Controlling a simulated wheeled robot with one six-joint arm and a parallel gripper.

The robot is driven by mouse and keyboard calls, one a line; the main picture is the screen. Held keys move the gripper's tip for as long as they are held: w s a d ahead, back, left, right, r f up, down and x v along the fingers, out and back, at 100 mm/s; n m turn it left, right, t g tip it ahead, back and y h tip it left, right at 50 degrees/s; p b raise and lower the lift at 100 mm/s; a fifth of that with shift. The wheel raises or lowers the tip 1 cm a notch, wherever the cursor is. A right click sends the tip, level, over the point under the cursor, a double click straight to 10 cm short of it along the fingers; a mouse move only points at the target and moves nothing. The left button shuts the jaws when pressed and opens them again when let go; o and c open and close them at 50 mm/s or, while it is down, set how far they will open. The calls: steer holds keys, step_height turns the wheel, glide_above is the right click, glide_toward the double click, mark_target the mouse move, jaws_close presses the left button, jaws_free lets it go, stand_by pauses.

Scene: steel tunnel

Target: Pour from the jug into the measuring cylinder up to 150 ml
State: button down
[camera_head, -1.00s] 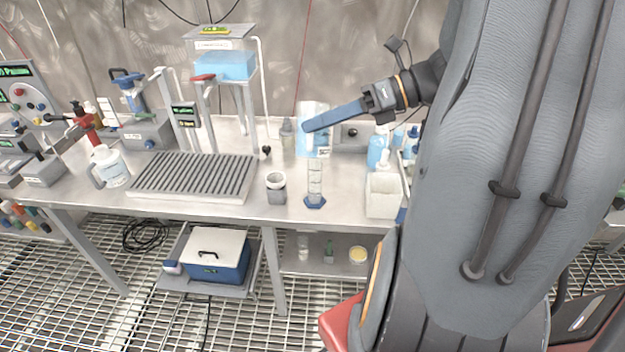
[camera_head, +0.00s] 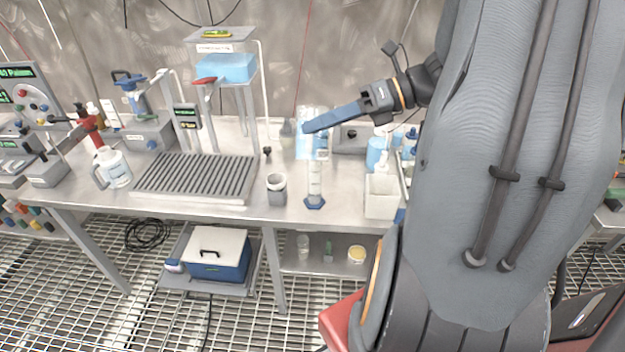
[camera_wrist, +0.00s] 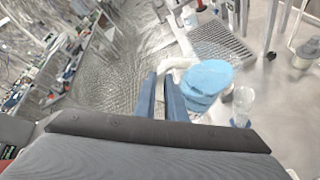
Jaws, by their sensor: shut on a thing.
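The jug (camera_head: 304,142) is clear, with pale blue liquid, and hangs in the air above the bench. My gripper (camera_head: 310,126) is shut on it, at its white handle as the wrist view shows. That view looks down on the blue liquid in the jug (camera_wrist: 205,80). The measuring cylinder (camera_head: 315,182) stands upright on a blue foot near the bench's front edge, below the jug in the head view. In the wrist view the cylinder (camera_wrist: 243,98) is just right of the jug, with a gap below it unclear. I cannot read its level.
A grey-white cup (camera_head: 276,190) stands left of the cylinder, and a white bin (camera_head: 381,196) to its right. A ribbed drain tray (camera_head: 195,178) and a white jug (camera_head: 112,168) are further left. Bottles (camera_head: 377,152) crowd the back right.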

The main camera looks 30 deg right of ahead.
mark_target(320, 110)
steer(key=shift+w+d+r+m+g+y+p, duration=0.35)
steer(key=shift+w+r+m+g+y+p, duration=0.35)
steer(key=shift+p, duration=2)
stand_by(1.0)
steer(key=shift+d+m, duration=0.1)
steer(key=shift+m, duration=0.2)
stand_by(0.6)
steer(key=shift+w+d+m, duration=0.15)
steer(key=shift+w+m, duration=0.05)
steer(key=shift+m, duration=0.1)
steer(key=shift+w+d+m+g+y, duration=0.2)
steer(key=shift+w+m+g+y, duration=0.1)
steer(key=shift+w, duration=0.05)
stand_by(2.8)
